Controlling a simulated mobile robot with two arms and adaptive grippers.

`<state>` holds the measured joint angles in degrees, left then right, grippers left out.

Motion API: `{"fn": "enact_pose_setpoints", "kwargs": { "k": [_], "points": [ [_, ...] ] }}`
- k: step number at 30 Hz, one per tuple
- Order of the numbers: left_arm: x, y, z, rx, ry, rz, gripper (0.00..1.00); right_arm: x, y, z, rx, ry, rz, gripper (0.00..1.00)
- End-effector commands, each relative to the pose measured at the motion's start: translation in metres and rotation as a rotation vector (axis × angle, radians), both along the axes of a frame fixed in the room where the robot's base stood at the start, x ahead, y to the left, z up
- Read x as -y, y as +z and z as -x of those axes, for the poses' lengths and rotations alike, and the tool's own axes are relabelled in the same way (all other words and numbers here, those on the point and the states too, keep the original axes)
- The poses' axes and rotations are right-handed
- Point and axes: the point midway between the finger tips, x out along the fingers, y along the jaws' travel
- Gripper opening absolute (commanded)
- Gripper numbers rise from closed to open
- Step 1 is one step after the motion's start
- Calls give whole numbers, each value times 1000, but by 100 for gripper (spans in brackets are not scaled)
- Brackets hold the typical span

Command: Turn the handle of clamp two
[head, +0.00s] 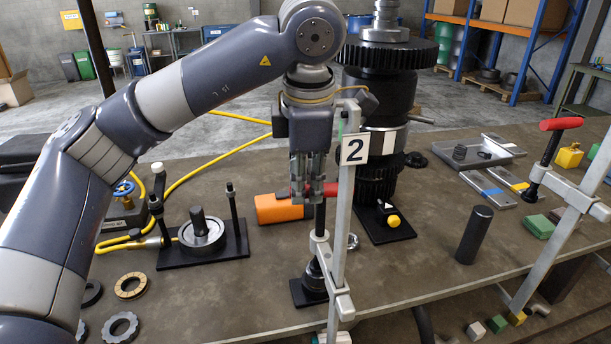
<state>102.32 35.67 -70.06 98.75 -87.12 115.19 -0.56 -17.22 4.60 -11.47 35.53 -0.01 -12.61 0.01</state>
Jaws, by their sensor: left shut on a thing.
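Clamp two (342,225) stands upright at the table's front edge, with a white tag (354,149) marked "2" on its bar. Its red handle (330,189) sits at the top of a dark screw spindle, left of the bar. My left gripper (308,192) points straight down from above and is shut on the red handle, whose right end shows beside the fingers. The fingers hide the handle's middle. The spindle runs down to a black foot (314,277) on the table. My right gripper is not in the head view.
A tall dark gear stack (376,115) stands right behind the clamp. A second clamp with a red handle (561,124) stands at the right. A black cylinder (474,235) and a small press fixture (202,234) flank the clamp.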

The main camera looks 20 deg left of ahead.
Motion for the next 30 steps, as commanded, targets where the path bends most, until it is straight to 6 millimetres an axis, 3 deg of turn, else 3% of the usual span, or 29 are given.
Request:
{"fn": "enact_pose_setpoints", "kwargs": {
  "k": [10,26,27,29,30],
  "points": [
    [3,-1,3,-1,128,-1,0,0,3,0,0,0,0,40],
    [3,-1,3,-2,149,0,0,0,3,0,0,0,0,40],
    [3,-1,3,-2,149,0,28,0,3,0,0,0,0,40],
    [3,-1,3,-2,149,1,38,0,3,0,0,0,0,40],
    [3,-1,3,-2,149,1,38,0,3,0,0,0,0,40]
  ]
}}
